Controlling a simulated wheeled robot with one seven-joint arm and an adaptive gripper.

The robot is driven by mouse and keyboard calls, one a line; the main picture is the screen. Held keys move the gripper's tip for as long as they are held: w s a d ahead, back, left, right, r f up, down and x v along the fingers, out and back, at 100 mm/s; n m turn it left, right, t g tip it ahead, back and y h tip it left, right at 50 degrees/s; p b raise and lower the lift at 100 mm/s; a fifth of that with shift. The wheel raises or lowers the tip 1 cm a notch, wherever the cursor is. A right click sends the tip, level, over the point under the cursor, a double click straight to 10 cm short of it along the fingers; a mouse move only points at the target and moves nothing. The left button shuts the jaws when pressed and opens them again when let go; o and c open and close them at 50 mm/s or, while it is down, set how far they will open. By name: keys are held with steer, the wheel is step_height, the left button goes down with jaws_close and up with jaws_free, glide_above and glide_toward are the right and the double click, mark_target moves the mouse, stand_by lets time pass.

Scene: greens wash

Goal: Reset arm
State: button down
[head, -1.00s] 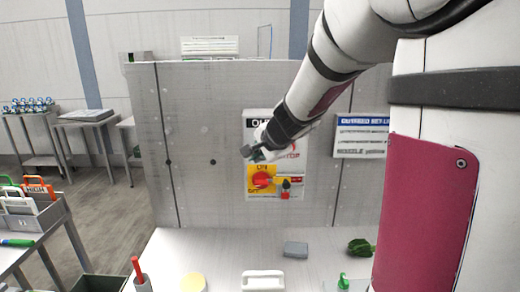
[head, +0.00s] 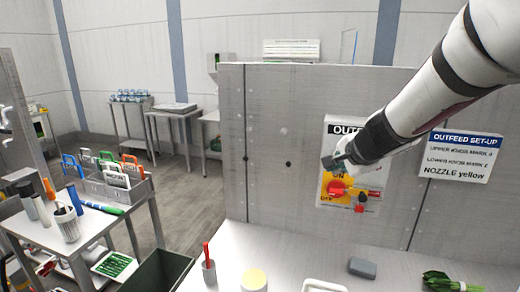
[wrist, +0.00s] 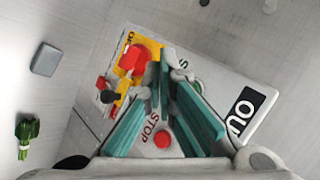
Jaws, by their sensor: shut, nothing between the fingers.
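My gripper (head: 330,162) is at the end of my white arm, in front of the upper part of the outfeed control panel (head: 349,202) on the grey wall, and hides part of it. It is shut and empty. In the wrist view, its teal fingers (wrist: 172,100) stand over the panel, which shows a red rotary switch (wrist: 134,60) on a yellow plate and a red stop button (wrist: 163,138). I cannot tell whether the fingers touch the panel.
A set-up sign (head: 459,155) hangs right of the panel. Below, the counter holds a grey block (head: 362,267), bundled greens (head: 445,281) and a red-handled tool in a cup (head: 208,266). A cart (head: 140,215) with coloured-handled items stands left. Open floor lies behind it.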

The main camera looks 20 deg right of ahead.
steer(key=s+a+r+n+g+y, duration=0.1)
steer(key=s+a+r+n+y, duration=0.1)
steer(key=s+a+n, duration=0.45)
steer(key=s+a+r+n+y, duration=0.2)
steer(key=s+a+n, duration=0.2)
steer(key=a, duration=0.6)
steer(key=s+a+f+n+g+h, duration=0.1)
steer(key=s+n, duration=0.2)
steer(key=s, duration=0.4)
steer(key=s+f+n+g+h, duration=0.1)
steer(key=s+n+g, duration=0.1)
steer(key=s+n, duration=0.2)
steer(key=s, duration=0.3)
steer(key=shift+s+a+f, duration=0.15)
steer(key=shift+s+a, duration=0.2)
steer(key=shift+s, duration=0.05)
steer(key=shift+a, duration=0.1)
